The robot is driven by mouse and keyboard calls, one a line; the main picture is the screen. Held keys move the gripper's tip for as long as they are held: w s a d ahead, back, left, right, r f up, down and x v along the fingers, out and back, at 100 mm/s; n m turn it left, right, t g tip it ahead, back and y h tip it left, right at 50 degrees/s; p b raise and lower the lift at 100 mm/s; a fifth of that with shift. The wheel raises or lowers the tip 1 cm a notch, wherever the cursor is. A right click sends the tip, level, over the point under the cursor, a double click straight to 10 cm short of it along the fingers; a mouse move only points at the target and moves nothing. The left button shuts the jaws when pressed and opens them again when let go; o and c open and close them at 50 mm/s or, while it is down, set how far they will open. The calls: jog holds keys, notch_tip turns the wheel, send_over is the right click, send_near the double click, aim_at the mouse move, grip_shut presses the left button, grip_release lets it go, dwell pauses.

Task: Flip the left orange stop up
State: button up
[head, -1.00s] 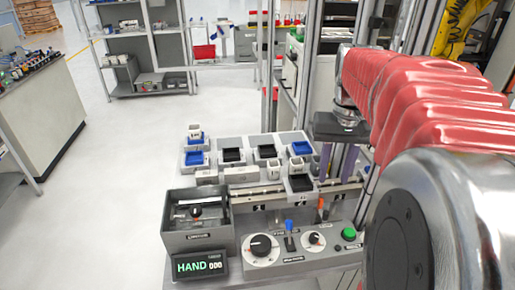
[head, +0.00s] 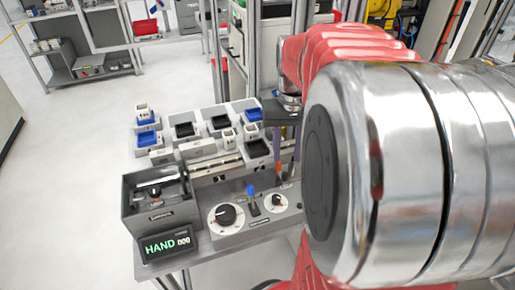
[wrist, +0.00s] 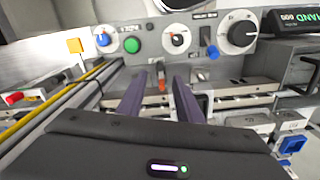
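An orange stop (head: 281,171) stands at the rail behind the control panel, right of the blue-tipped lever. It also shows in the wrist view (wrist: 161,76), beyond and between my fingertips. I see only this one orange stop clearly; whether another is hidden behind my arm I cannot tell. My gripper (head: 287,152) is open, its two purple fingers pointing down close to the stop. In the wrist view my gripper (wrist: 158,86) has a wide empty gap between the fingers. Contact with the stop cannot be told.
The control panel (head: 238,234) has a large black dial (head: 226,214), a blue-tipped lever (head: 251,191) and a smaller dial (head: 277,202). A HAND display (head: 168,245) and a grey box (head: 158,214) stand at left. Trays and white blocks lie behind the rail. A green button (wrist: 132,45) shows in the wrist view.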

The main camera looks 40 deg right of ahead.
aim_at(285, 173)
notch_tip(285, 173, down, 8)
jog(key=shift+r, duration=0.2)
jog(key=shift+c, duration=0.3)
grip_shut()
dwell(0.5)
